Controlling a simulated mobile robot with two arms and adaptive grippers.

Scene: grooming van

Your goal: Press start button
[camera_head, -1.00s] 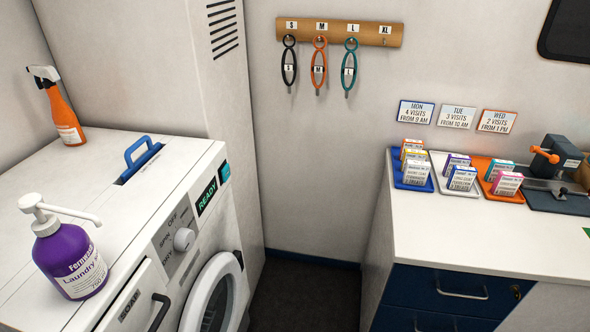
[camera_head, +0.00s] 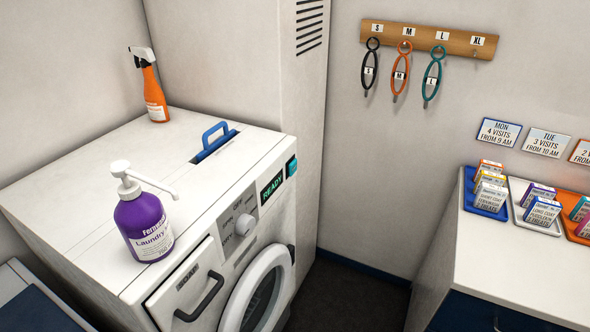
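The white washing machine (camera_head: 92,190) stands at left centre. Its front panel carries a dial (camera_head: 244,221), a dark display (camera_head: 271,187) reading READY in green, and a small teal button or panel (camera_head: 291,166) at the panel's right end. I cannot read any label on the teal part. The round door (camera_head: 262,290) looks shut, and the drawer marked SOAP (camera_head: 188,290) with a dark handle looks closed. Neither of my grippers is in view.
A purple laundry pump bottle (camera_head: 143,226), an orange spray bottle (camera_head: 152,92) and a blue handle (camera_head: 213,134) are on the machine's top. Loops hang from a wooden rack (camera_head: 428,38). A white counter (camera_head: 500,255) with small boxes stands right, with dark floor (camera_head: 345,298) between.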

